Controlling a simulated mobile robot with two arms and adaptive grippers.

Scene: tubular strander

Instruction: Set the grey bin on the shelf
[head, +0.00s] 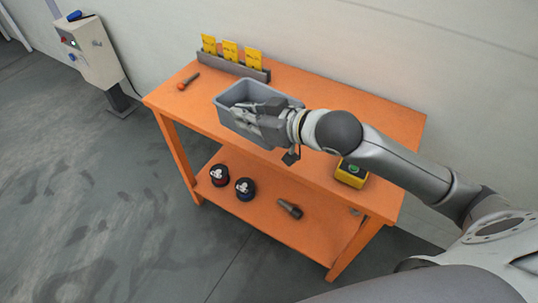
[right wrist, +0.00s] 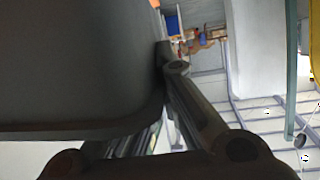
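The grey bin (head: 228,98) is an open-topped box at the front middle of the orange table's top. I cannot tell whether it rests on the top or hangs just above it. My right gripper (head: 262,112) is shut on the bin's wall at its right side, hiding part of it. In the right wrist view the bin (right wrist: 75,70) fills the left as a dark surface; one finger lies against it and the other is mostly hidden. The orange lower shelf (head: 270,222) is under the tabletop. My left gripper is out of view.
A grey rack (head: 222,64) with yellow cards, an orange-handled tool (head: 187,81) and a yellow button box (head: 351,174) are on the tabletop. A control pedestal (head: 92,50) stands left.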

